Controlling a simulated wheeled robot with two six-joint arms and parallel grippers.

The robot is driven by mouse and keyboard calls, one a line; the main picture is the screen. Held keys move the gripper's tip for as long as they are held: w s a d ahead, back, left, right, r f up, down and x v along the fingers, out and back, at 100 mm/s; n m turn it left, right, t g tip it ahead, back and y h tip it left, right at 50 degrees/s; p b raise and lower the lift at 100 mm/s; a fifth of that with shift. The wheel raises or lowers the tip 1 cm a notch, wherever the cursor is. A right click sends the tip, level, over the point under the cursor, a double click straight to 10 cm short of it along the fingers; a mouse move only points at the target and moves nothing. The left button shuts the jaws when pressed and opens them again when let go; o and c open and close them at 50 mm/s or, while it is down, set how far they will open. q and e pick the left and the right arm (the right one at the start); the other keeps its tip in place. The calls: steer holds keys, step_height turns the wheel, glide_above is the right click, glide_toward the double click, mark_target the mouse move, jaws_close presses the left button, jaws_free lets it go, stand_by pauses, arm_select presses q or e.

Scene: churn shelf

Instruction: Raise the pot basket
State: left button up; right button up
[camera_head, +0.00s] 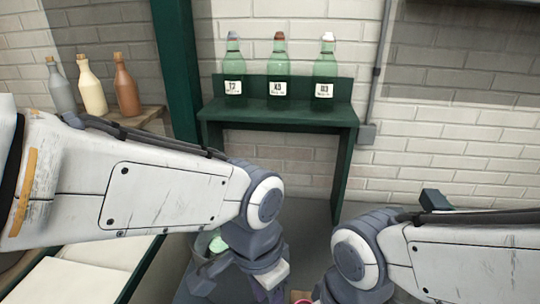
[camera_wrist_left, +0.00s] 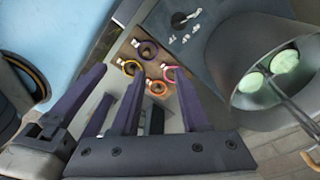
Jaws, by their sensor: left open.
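The pot basket appears to be the dark grey round pot (camera_wrist_left: 245,95) at the right of the left wrist view. Pale green round pieces (camera_wrist_left: 285,62) and a thin metal bar show in its mouth. In the head view, part of the pot (camera_head: 203,268) shows below my left arm, with a green piece inside; the rest is hidden. My left gripper (camera_wrist_left: 160,75) is open, its purple fingers apart with nothing held between them. It is beside the pot, to the left of it in the wrist view. My right arm is at the lower right of the head view; its gripper is outside the frame.
Several coloured rings (camera_wrist_left: 150,50) lie on a brown board near the left fingertips. A green shelf (camera_head: 280,113) at the wall holds three labelled green bottles (camera_head: 278,58). Three bottles (camera_head: 92,90) stand on a wooden ledge at left. A pale panel (camera_head: 62,282) lies lower left.

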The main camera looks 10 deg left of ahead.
arm_select(q)
steer(key=w+a+r+m+t+p, duration=0.1)
steer(key=w+r+m, duration=0.1)
steer(key=w+r, duration=0.45)
steer(key=w+a+r+m, duration=0.1)
steer(key=w+r+m, duration=0.2)
steer(key=w, duration=0.6)
steer(key=w+a+r+m+y+p, duration=0.1)
steer(key=w+a+r+m, duration=0.4)
steer(key=w+a, duration=0.55)
steer(key=shift+n+t, duration=0.3)
steer(key=shift+t, duration=0.1)
steer(key=w+f, duration=0.1)
steer(key=f, duration=0.1)
steer(key=w+f+p, duration=0.1)
steer(key=f, duration=0.2)
steer(key=w+d+f, duration=0.1)
steer(key=f, duration=0.2)
steer(key=shift+w+d, duration=0.1)
steer(key=shift+w, duration=0.2)
jaws_close()
